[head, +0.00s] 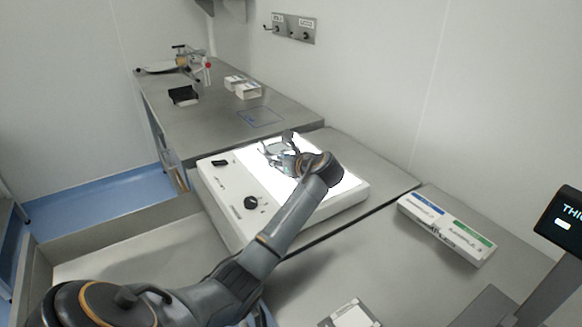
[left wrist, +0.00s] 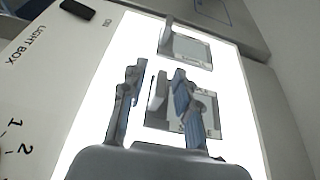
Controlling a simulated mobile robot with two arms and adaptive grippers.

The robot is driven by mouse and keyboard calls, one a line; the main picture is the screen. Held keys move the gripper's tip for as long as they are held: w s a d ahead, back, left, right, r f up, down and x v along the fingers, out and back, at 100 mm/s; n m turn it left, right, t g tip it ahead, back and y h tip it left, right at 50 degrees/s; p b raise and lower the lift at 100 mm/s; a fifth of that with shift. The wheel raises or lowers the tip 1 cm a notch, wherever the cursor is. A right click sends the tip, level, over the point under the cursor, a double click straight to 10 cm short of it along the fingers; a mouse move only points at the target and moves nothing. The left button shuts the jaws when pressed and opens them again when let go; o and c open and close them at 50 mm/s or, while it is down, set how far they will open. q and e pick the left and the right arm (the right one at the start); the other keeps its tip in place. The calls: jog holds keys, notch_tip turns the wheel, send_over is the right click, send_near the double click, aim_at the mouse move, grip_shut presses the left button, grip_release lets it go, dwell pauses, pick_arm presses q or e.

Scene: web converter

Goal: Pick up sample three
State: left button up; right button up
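The white light box (head: 228,208) stands on the steel bench, its top panel glowing; the glowing panel also shows in the left wrist view (left wrist: 95,110). Two flat greyish samples with upright grey tabs lie on it. The nearer sample (left wrist: 211,108) is under my left gripper, and its printed label is partly hidden, so I cannot read its number. The farther sample (left wrist: 190,50) lies beyond the fingertips. My left gripper (left wrist: 158,85) is open, with its fingers spread over the nearer sample; I cannot tell whether they touch it. It shows small in the head view (head: 280,150). My right gripper is out of view.
A long white box (head: 445,229) with blue and green labels lies right of the light box. A small white-topped item (head: 350,315) is at the front. White boxes (head: 243,88) and a black tray (head: 183,95) stand on the far bench. A dark display (head: 562,222) is at right.

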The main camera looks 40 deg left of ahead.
pick_arm(q)
grip_shut()
